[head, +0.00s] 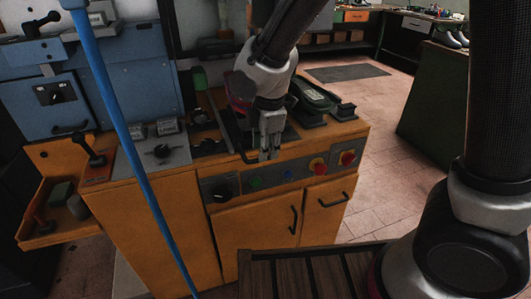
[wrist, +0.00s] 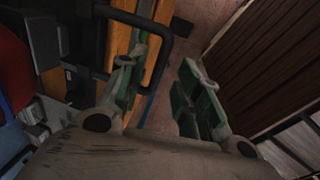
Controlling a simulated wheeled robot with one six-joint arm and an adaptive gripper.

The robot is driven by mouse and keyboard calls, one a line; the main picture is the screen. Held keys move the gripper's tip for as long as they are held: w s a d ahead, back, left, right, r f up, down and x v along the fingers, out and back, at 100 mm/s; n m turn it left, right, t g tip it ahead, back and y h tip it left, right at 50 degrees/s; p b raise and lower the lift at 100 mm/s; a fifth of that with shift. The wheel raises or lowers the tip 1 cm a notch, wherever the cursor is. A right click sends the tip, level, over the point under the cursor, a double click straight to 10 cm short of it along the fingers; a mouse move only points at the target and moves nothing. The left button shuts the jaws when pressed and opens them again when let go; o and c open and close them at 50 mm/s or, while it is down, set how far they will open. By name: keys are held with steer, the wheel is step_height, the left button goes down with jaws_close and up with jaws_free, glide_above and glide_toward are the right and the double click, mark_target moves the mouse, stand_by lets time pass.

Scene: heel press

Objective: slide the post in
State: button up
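My gripper (head: 268,148) points down at the front edge of the orange machine cabinet (head: 258,225). In the wrist view my gripper (wrist: 160,88) has its two green-padded fingers apart, with nothing visible between the pads. A black bent bar (wrist: 165,48) passes close to the left finger; I cannot tell whether they touch. In the head view the black bar (head: 236,148) runs from the machine top toward my gripper. My arm hides part of the machine behind it. I cannot pick out for certain which part is the post.
The cabinet front has a dark control panel (head: 220,187) and red buttons (head: 348,157). A dark green and black device (head: 312,96) sits on top at right. A blue machine (head: 85,75) stands at left. A dark slatted surface (head: 310,275) is in front. Open tiled floor (head: 385,150) lies right.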

mark_target(245, 123)
steer(key=shift+w+f, duration=0.15)
steer(key=shift+f, duration=0.55)
steer(key=shift+w+f, duration=0.1)
steer(key=shift+f, duration=0.6)
jaws_close()
steer(key=shift+a, duration=0.1)
steer(key=shift+w, duration=0.1)
steer(key=w+a, duration=0.1)
steer(key=w, duration=0.4)
steer(key=w+a, duration=0.2)
steer(key=w, duration=0.3)
steer(key=w+a, duration=0.1)
steer(key=w, duration=0.4)
steer(key=shift+a, duration=0.2)
steer(key=shift+w+r, duration=0.1)
steer(key=shift+w, duration=0.2)
